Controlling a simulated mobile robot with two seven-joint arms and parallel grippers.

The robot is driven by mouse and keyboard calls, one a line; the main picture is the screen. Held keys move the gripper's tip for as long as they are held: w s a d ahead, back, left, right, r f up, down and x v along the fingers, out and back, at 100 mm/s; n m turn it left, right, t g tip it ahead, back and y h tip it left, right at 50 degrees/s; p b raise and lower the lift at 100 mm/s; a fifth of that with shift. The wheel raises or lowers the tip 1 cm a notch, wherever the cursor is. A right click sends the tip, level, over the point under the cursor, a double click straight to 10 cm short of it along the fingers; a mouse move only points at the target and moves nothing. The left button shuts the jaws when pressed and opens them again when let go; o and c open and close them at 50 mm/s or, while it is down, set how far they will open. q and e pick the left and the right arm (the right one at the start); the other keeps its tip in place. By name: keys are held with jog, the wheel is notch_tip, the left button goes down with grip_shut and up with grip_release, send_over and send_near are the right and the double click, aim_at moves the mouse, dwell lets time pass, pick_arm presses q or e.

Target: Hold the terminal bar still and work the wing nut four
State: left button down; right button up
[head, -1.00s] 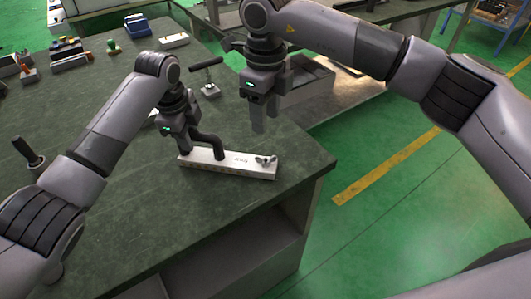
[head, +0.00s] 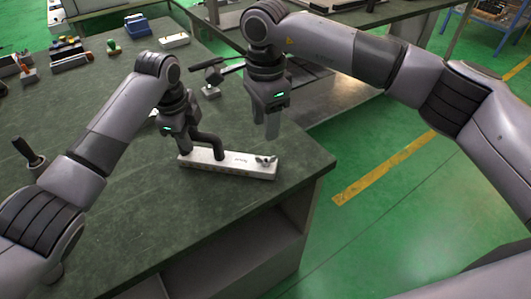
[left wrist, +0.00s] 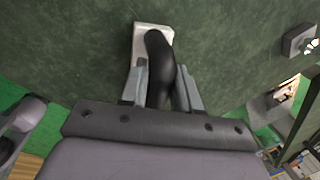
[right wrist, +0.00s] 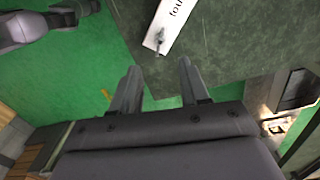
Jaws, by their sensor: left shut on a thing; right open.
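The terminal bar (head: 232,166) is a pale metal bar lying on the dark green bench near its corner, with a black curved handle (head: 212,141) on its left part. My left gripper (head: 190,145) is shut on the black handle, which also shows between its fingers in the left wrist view (left wrist: 158,65). The wing nut (head: 265,160) sits at the bar's right end, beside printed lettering; it also shows in the right wrist view (right wrist: 158,37). My right gripper (head: 272,132) is open and empty, above and apart from the wing nut.
A black T-handled tool (head: 208,75) on a small base stands behind the bar. Another black-handled tool (head: 28,151) stands at the left. Small parts (head: 68,50) lie on the far left of the bench. The bench edge is close right of the bar.

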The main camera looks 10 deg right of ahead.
aim_at(265, 161)
notch_tip(265, 161, down, 10)
jog(key=shift+f, duration=0.1)
dwell(0.4)
grip_shut()
